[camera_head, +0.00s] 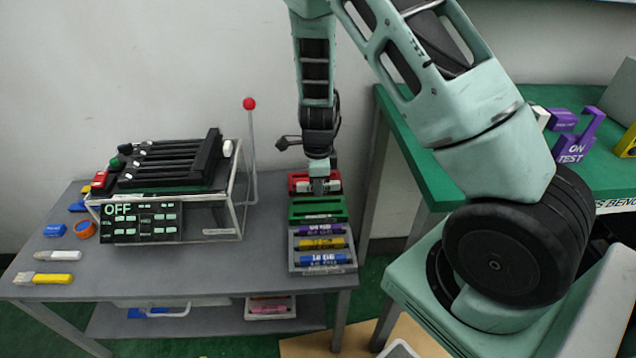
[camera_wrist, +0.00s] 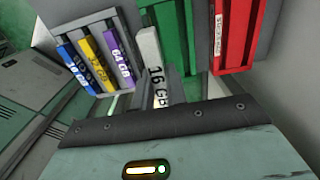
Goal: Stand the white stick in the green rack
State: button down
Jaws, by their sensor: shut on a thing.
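The white stick (camera_wrist: 150,48), marked 16 GB, shows upright in the middle of the wrist view. My gripper (camera_head: 321,188) is shut on it, with the fingers (camera_wrist: 160,92) partly hidden behind my dark wrist edge. The green rack (camera_head: 318,208) lies on the grey table between a red rack and a grey rack. In the wrist view the green rack (camera_wrist: 178,30) is just right of the stick. I cannot tell whether the stick touches it. In the head view my gripper is over the red rack's area, and the stick cannot be made out clearly.
The grey rack (camera_head: 293,255) holds purple (camera_head: 321,229), yellow (camera_head: 321,244) and blue (camera_head: 323,260) sticks. The red rack (camera_head: 299,177) is behind the green one. A switch box marked OFF (camera_head: 140,222) and a red-knobbed lever (camera_head: 250,130) stand left. A green bench (camera_head: 415,140) is right.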

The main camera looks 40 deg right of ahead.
jog(key=b, duration=0.3)
send_over(318, 206)
jog(key=s+a, duration=0.2)
jog(key=shift+d+f, duration=0.15)
jog(key=shift+f, duration=2.7)
jog(key=shift+p, duration=0.5)
jog(key=shift+f+b, duration=0.7)
jog(key=shift+f, duration=0.45)
jog(key=c, duration=1.3)
grip_release()
jog(key=shift+c, duration=0.2)
jog(key=shift+r, duration=0.1)
notch_tip(318, 206, up, 17)
jog(key=p, duration=0.4)
jog(key=shift+r+p, duration=0.15)
jog(key=shift+p, duration=0.2)
